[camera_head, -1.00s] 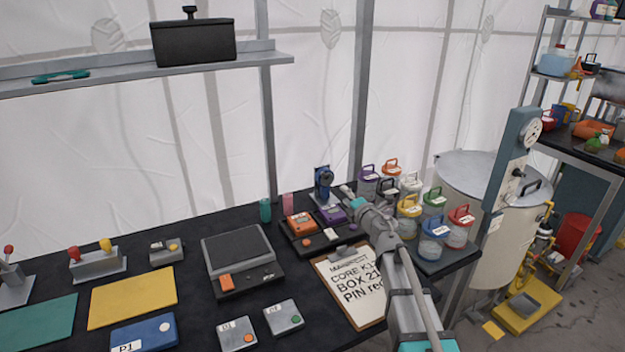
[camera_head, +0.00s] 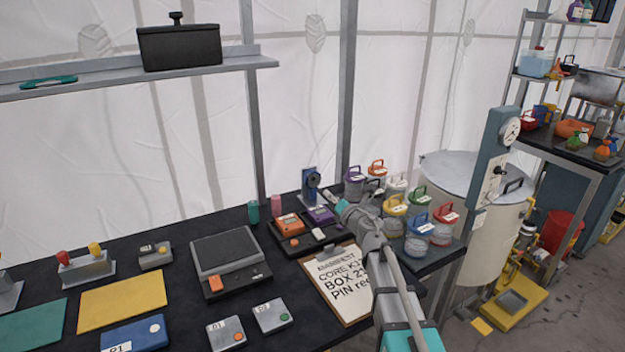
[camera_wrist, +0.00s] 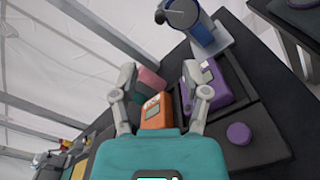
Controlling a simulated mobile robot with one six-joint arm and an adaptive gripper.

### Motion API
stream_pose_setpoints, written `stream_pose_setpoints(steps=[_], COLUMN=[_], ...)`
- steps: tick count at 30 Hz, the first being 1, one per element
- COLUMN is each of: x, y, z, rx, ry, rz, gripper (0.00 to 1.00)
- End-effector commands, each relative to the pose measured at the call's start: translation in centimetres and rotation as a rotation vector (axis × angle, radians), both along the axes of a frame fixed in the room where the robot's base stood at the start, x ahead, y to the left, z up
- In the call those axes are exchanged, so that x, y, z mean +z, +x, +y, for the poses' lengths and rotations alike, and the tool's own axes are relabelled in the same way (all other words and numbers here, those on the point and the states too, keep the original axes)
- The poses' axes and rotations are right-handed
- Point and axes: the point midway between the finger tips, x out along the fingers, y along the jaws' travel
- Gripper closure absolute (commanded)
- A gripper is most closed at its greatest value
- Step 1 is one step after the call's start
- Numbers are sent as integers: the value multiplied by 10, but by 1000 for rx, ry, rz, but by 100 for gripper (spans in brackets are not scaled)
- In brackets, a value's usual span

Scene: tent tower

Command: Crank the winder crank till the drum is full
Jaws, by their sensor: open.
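A small blue device with a dark round face (camera_head: 313,181), which looks like the winder, stands upright at the back of the black bench. In the wrist view its blue body (camera_wrist: 207,36) stands at the top, beyond my right-hand finger, with a dark and silver round part on it. I cannot make out the crank handle or how full the drum is. My gripper (camera_head: 331,196) is close in front of the device in the head view. In the wrist view my gripper (camera_wrist: 158,76) is open, with nothing held between its fingers.
An orange unit (camera_head: 288,224) and a purple unit (camera_head: 320,214) sit on a dark tray below my gripper. A pink container (camera_head: 276,205) stands behind them. Several lidded jars (camera_head: 417,228) crowd the right end. A clipboard (camera_head: 340,287) lies in front.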

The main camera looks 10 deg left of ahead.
Motion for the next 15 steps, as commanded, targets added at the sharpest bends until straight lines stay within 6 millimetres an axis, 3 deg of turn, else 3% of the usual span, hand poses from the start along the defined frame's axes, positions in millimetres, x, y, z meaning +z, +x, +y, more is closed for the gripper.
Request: stream_pose_setpoints(steps=[8, 15], x=[0, 0], y=[15, 42], z=[7, 24], rx=[-1, -2], ry=[1, 0], rz=[1, 1], gripper=[40, 40])
